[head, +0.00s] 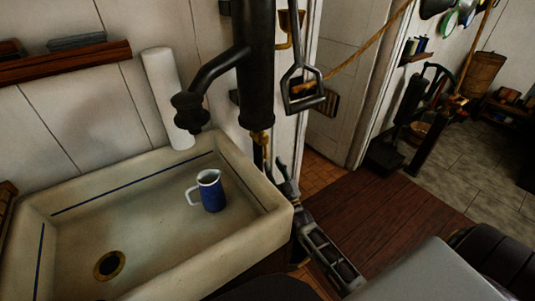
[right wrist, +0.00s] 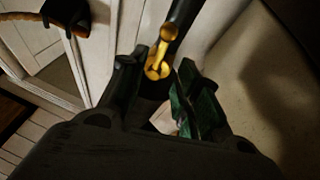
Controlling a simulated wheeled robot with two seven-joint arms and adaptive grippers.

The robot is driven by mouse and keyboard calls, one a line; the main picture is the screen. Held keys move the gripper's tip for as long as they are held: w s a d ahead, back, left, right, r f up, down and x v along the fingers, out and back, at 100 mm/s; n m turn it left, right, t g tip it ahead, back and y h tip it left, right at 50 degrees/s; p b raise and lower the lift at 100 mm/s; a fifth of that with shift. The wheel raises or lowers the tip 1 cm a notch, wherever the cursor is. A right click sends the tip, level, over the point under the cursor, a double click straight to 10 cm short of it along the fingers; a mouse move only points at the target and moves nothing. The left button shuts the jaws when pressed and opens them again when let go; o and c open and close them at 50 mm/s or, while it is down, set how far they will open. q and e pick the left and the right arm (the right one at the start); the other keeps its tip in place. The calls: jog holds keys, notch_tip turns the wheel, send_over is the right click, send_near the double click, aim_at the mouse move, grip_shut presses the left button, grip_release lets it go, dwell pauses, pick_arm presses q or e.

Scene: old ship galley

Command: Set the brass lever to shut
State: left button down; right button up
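The brass lever (head: 264,143) hangs at the lower end of the black pump, just behind the sink's right corner. In the right wrist view the brass lever (right wrist: 159,66) shows as a bright brass piece below a dark rod, ahead of the fingertips. My right gripper (head: 281,168) is just below the lever in the head view, partly hidden by the sink corner. In the right wrist view the gripper (right wrist: 157,88) has its two dark green fingers apart, with nothing clearly held. I cannot tell whether a finger touches the lever. My left gripper is not in view.
A stone sink (head: 280,212) holds a blue and white jug (head: 211,192). The black pump (head: 256,70) has a spout over the sink and a hanging handle (head: 303,90) at its right. A white roll (head: 166,97) stands behind. Wooden floor (head: 400,215) lies clear at right.

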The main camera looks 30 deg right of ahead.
aim_at(266, 150)
jog(key=shift+x, duration=3.1)
jog(key=shift+c, duration=0.5)
grip_shut()
